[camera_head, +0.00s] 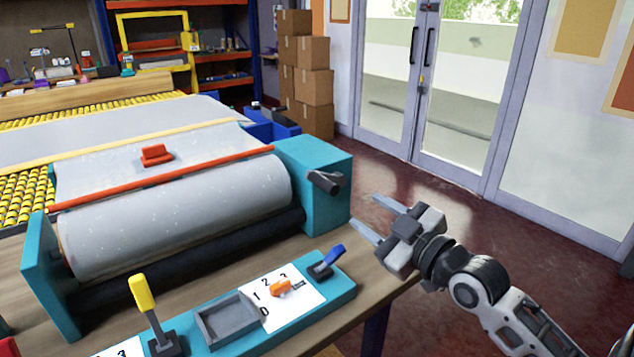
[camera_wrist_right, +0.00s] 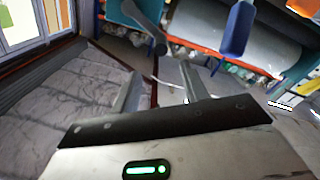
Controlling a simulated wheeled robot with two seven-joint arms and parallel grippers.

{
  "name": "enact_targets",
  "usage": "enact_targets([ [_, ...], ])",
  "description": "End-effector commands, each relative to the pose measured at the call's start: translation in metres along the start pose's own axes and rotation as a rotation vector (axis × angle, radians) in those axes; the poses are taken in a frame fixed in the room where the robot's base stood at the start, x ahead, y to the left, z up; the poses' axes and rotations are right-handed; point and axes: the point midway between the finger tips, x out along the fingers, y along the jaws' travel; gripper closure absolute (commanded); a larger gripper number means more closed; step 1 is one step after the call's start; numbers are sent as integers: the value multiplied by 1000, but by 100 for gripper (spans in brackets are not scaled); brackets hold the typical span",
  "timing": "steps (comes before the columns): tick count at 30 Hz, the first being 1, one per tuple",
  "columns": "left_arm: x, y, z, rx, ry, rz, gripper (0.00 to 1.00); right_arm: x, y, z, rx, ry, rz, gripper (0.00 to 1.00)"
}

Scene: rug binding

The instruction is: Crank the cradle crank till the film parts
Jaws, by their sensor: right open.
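The cradle crank (camera_head: 325,181) is a dark handle on the teal right end block (camera_head: 315,160) of the roll cradle. It also shows in the right wrist view (camera_wrist_right: 148,24), at the top, beyond the fingers. A pale film roll (camera_head: 180,215) lies in the cradle, and its sheet (camera_head: 105,170) runs back under a red bar (camera_head: 165,178). No parting shows in the film. My right gripper (camera_head: 364,211) is open and empty, to the right of the crank and apart from it. Its fingers (camera_wrist_right: 161,74) also show in the wrist view. My left gripper is not in view.
In front of the cradle is a teal control panel with a yellow lever (camera_head: 142,293), an orange selector (camera_head: 282,288), a grey tray (camera_head: 227,335) and a blue lever (camera_head: 328,260). Stacked cardboard boxes (camera_head: 313,88) and glass doors stand behind. The floor right of the table is clear.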

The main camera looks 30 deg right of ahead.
Motion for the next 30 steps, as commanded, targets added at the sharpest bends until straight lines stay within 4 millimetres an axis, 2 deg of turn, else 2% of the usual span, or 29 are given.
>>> enact_targets([
  [12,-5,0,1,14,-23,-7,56,85,1,-2,5,1,2,56],
  [18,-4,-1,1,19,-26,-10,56,121,0,-1,4,-1,-1,56],
  [24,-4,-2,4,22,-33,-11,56,140,-1,0,3,-2,-1,56],
  [30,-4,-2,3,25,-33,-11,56,144,-1,1,2,-3,-2,56],
])
